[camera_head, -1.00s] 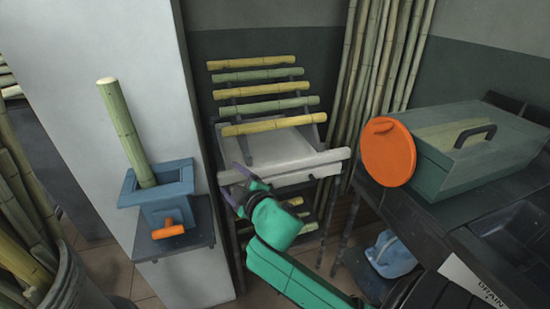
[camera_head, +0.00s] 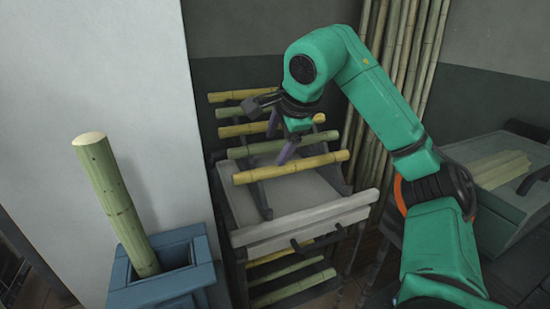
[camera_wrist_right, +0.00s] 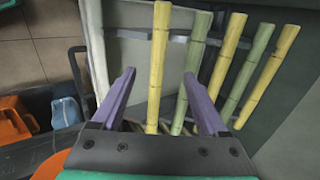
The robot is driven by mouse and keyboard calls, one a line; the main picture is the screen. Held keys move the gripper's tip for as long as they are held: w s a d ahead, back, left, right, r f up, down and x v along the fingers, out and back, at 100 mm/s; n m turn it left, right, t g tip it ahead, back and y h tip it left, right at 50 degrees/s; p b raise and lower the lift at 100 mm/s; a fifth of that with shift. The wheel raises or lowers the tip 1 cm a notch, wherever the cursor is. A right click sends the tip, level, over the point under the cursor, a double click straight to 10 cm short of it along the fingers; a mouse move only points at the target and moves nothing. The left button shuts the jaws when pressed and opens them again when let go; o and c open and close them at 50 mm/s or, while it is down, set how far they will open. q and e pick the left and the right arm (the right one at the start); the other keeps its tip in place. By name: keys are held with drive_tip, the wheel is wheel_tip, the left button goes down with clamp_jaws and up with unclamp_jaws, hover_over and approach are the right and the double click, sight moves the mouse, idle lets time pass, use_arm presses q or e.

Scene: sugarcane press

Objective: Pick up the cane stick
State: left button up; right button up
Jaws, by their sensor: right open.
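Several cane sticks, yellow and green, lie across a sloped rack. The lowest yellow stick (camera_head: 315,163) on the rack's slope is nearest my right gripper. My right gripper (camera_head: 279,142) is open, with its purple fingers pointing down over the rack. In the right wrist view, the yellow stick (camera_wrist_right: 158,60) runs lengthwise between the open fingers (camera_wrist_right: 160,92), with a gap on each side. Whether the fingertips reach down past the stick, I cannot tell. My left gripper is out of view.
A thick green cane (camera_head: 115,205) stands tilted in a blue box (camera_head: 170,285) at the left. Tall bamboo poles (camera_head: 410,50) stand behind my arm. A grey-green box with a handle (camera_head: 515,185) is at the right. A white panel (camera_head: 300,220) sits below the sticks.

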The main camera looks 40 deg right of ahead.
sight(270, 170)
drive_tip(key=b+x, duration=0.1)
drive_tip(key=x, duration=0.8)
drive_tip(key=d+b+x, duration=0.1)
drive_tip(key=x, duration=0.3)
drive_tip(key=shift+s+f+b, duration=0.15)
drive_tip(key=shift+b, duration=0.2)
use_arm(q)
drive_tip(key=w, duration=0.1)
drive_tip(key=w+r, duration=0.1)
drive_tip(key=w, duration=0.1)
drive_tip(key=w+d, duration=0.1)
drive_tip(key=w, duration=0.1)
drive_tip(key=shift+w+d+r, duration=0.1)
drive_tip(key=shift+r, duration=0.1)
use_arm(e)
drive_tip(key=shift+s, duration=0.1)
clamp_jaws()
